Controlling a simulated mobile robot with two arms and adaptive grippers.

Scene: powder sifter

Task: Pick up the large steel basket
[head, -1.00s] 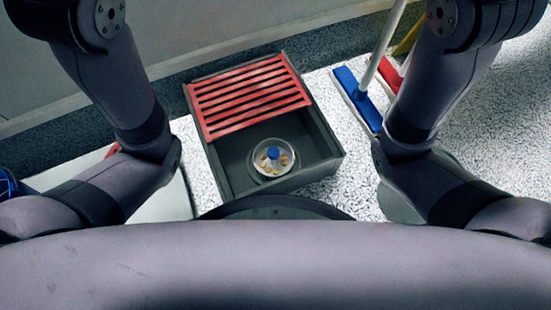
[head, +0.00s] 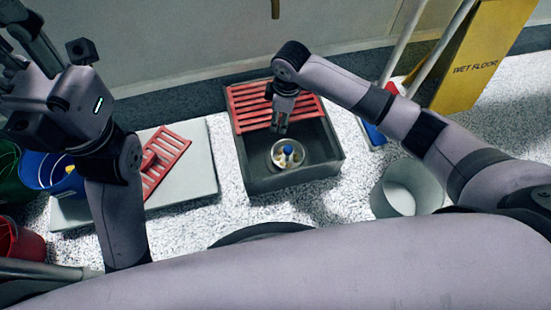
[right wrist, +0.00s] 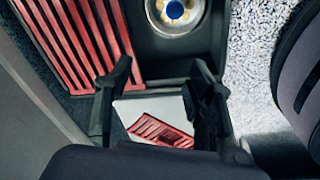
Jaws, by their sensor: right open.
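A round steel basket (head: 298,163) with a blue knob and small yellowish bits inside sits in the open front part of a dark grey floor sink (head: 331,165). It also shows in the right wrist view, at the top edge (right wrist: 155,22), partly cut off. My right gripper (head: 280,130) is over the sink, just behind the basket in the head view. Its fingers (right wrist: 157,80) are apart, with nothing between them. My left gripper (head: 28,38) is raised at the upper left, away from the sink and partly cut off by the frame.
A red slatted grate (head: 247,103) covers the sink's back part. A grey bucket (head: 408,190), brushes and a yellow wet-floor sign (head: 480,65) stand right.

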